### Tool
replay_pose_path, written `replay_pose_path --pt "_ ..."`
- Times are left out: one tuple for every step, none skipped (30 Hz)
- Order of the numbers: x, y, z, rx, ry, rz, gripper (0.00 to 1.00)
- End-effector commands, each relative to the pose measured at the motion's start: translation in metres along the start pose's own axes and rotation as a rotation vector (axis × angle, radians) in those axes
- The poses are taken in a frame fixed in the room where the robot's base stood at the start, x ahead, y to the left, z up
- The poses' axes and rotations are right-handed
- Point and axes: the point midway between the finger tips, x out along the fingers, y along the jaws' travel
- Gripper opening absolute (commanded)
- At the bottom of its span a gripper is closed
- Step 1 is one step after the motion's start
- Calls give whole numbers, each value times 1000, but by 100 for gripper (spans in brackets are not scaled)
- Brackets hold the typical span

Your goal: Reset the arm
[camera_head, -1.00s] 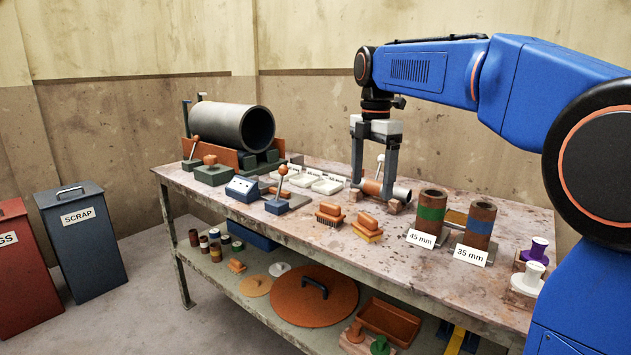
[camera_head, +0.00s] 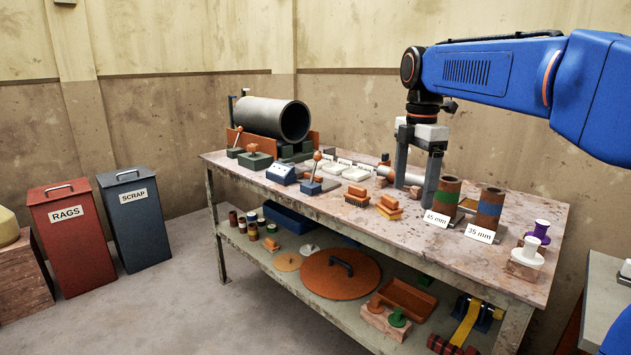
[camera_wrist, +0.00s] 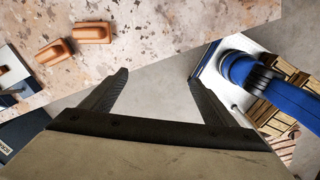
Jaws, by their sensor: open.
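My gripper (camera_head: 415,188) is open and hangs with its fingers downward in front of the bench's back right part in the head view. In the wrist view the space between its fingers (camera_wrist: 158,77) is empty, with only grey floor behind. A short pipe with a grey end (camera_head: 413,180) lies on the bench behind the fingers, partly hidden by them.
The bench (camera_head: 340,213) carries a large dark pipe (camera_head: 262,117), orange brushes (camera_head: 357,196), and two upright sleeves marked 45 mm (camera_head: 446,195) and 35 mm (camera_head: 489,207). RAGS (camera_head: 70,235) and SCRAP (camera_head: 137,222) bins stand left. Floor before the bench is clear.

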Motion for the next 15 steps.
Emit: replay_pose_path --pt "1 -5 0 22 -1 5 81" --pt "2 -9 1 40 -1 9 81" --pt "3 -12 1 63 -2 14 81" --pt "4 -16 1 82 -2 18 81" --pt "5 -20 1 103 -3 22 81" --pt "6 -25 2 130 -3 29 81" --pt "8 -28 2 153 -3 33 81" --pt "9 -33 2 177 -3 38 81" --pt "11 -39 2 211 -3 46 81" --pt "13 -44 2 239 -3 52 81" --pt "15 -49 2 268 -3 59 81" --pt "18 -58 2 314 -2 68 81" --pt "21 -65 2 352 -1 77 81" --pt "24 -72 2 393 1 86 81" --pt "29 -83 2 452 3 100 81"
